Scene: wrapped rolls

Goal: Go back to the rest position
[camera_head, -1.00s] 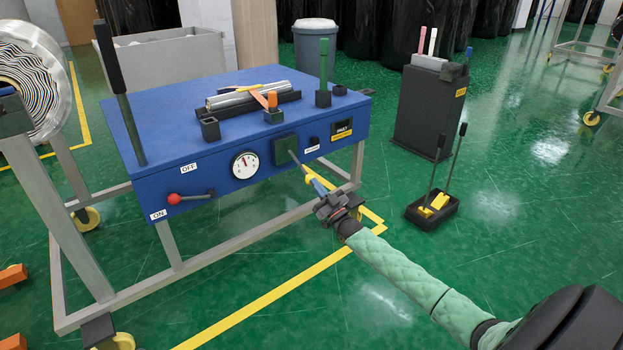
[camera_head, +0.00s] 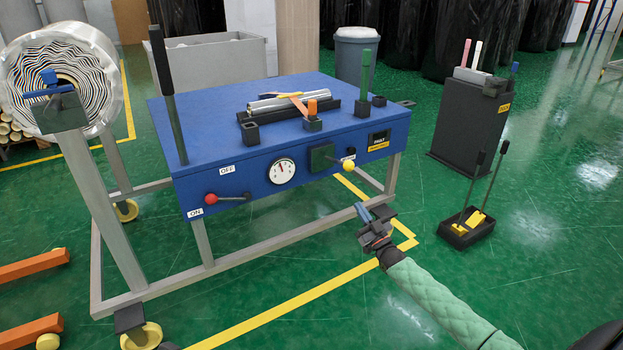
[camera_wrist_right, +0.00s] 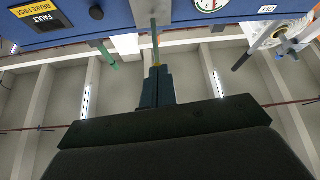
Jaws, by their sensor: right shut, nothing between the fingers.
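My right gripper (camera_head: 363,212) is in front of the blue machine (camera_head: 250,170), over the green floor, on my green-sleeved arm. Its blue fingers are shut and empty, and they also show in the right wrist view (camera_wrist_right: 157,87). A short lever with a yellow knob (camera_head: 348,167) sticks out from the dark box on the machine's front. The knob is above and left of the fingertips in the head view, apart from them. My left gripper is out of view.
A red-knobbed lever (camera_head: 211,199) and a round gauge (camera_head: 281,171) are on the machine's front. A roll on a stand (camera_head: 62,75) is at the left. A black tray with rods (camera_head: 470,232) stands on the floor at right.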

